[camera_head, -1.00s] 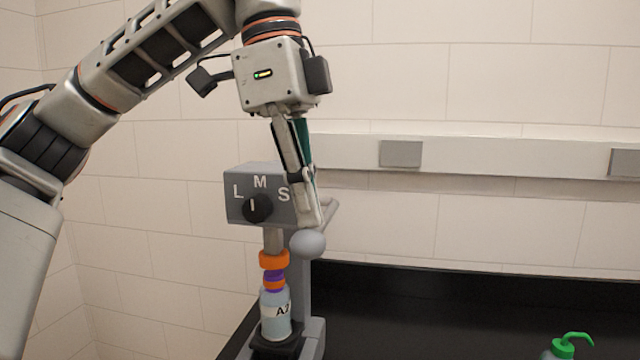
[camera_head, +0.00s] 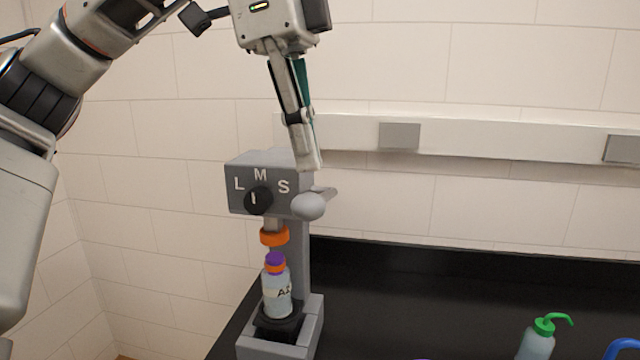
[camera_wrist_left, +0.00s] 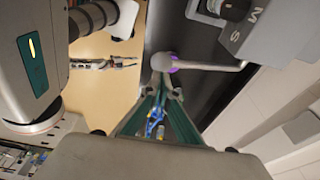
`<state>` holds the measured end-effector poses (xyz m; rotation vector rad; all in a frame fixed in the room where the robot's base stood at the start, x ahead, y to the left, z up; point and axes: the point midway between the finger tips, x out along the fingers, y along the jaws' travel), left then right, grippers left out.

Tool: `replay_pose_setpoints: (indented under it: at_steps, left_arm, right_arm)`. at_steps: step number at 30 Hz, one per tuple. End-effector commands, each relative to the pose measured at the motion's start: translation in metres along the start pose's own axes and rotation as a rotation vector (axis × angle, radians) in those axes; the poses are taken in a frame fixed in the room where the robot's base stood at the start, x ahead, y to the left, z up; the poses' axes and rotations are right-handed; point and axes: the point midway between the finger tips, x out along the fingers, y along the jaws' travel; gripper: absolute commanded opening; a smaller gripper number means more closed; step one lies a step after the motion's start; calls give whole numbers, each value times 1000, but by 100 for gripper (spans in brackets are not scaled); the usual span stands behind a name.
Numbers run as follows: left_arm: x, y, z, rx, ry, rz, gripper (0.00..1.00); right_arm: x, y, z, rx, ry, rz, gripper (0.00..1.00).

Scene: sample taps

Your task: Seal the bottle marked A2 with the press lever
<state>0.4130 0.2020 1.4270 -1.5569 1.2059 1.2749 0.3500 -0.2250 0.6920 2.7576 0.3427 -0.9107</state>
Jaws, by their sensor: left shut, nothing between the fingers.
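The bottle marked A2 (camera_head: 278,294) stands upright on the base of the grey press (camera_head: 291,335). A purple cap (camera_head: 275,259) with an orange band sits on its neck. The press's orange ring (camera_head: 274,237) is above the cap, with a gap between. The press lever's grey ball knob (camera_head: 309,206) sticks out at the front right of the press head; it also shows in the left wrist view (camera_wrist_left: 162,62). My left gripper (camera_head: 312,166) is shut and empty, pointing down just above the knob, apparently apart from it. My right gripper (camera_wrist_left: 132,62) seems to show small in the left wrist view; its opening is unclear.
The press head has a black dial (camera_head: 258,201) with letters L, M and S. A green-topped wash bottle (camera_head: 537,342) stands at the lower right, beside a blue object (camera_head: 624,348) cut by the edge. The black bench (camera_head: 420,300) between is mostly clear.

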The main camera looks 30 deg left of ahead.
Motion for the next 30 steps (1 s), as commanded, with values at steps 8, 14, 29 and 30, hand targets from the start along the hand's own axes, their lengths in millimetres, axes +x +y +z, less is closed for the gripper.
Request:
replay_pose_setpoints:
  at_steps: [8,14,29,30]
  left_arm:
    - [-21,0,-4,-1,0,-3,0]
    - [-34,0,-7,-1,1,-3,0]
    - [-39,0,-8,0,1,-1,0]
    - [-39,0,-8,0,1,-1,0]
  right_arm:
    - [-1,-1,-3,10,1,2,26]
    - [-1,-2,-3,12,2,3,26]
    - [-1,1,-2,1,2,1,26]
    - [-1,1,-2,-1,2,1,26]
